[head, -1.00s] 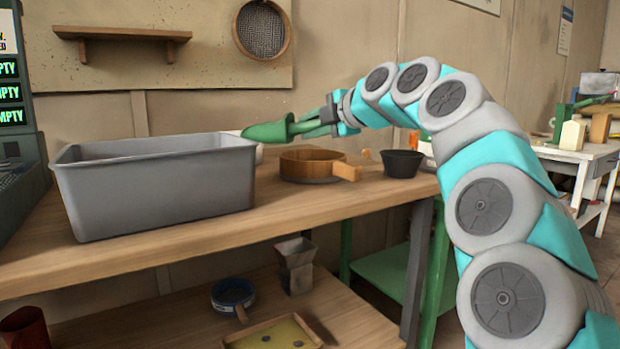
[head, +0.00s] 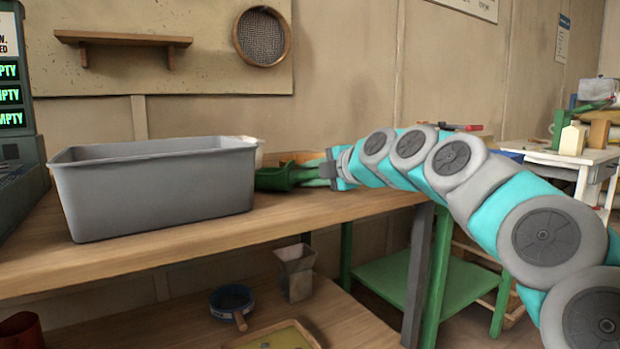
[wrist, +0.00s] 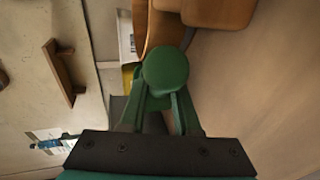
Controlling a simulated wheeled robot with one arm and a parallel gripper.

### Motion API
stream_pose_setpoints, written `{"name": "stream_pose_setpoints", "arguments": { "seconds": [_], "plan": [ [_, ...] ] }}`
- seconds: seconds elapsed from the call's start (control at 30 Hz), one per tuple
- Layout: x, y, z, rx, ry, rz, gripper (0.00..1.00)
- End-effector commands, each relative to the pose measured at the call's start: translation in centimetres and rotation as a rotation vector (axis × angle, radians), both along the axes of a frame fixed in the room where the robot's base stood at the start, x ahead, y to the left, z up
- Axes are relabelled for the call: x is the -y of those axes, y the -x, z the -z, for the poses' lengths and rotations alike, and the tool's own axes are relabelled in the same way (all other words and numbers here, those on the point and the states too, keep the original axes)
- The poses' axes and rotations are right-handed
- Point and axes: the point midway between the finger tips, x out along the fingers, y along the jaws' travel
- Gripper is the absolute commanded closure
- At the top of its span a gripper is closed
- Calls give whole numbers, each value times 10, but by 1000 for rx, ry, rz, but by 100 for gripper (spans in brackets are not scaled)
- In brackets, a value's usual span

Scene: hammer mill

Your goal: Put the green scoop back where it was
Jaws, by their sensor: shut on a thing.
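The green scoop (head: 272,178) is low over the wooden bench, just right of the large grey bin, its bowl end pointing left. Whether it touches the bench top is hard to tell. My gripper (head: 308,173) comes in from the right and is shut on the scoop's handle end. In the wrist view, the scoop's round green end (wrist: 165,70) shows beyond the fingers of my gripper (wrist: 158,105).
The grey bin (head: 155,195) stands on the bench (head: 200,232), close left of the scoop. A wooden round pan (head: 300,157) is mostly hidden behind scoop and gripper. A wall shelf (head: 122,39) and round sieve (head: 262,38) hang above. The front bench strip is clear.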

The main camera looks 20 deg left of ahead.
Motion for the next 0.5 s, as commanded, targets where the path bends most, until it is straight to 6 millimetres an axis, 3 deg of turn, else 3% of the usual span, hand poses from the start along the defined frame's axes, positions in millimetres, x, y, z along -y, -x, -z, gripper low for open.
{"name": "stream_pose_setpoints", "arguments": {
  "seconds": [0.43, 0.47, 0.5],
  "plan": [
    [-1, 0, 8, -1, 1, -1, 100],
    [-1, 0, 6, -1, 1, -1, 66],
    [-1, 0, 6, -1, 1, -1, 62]
  ]
}}
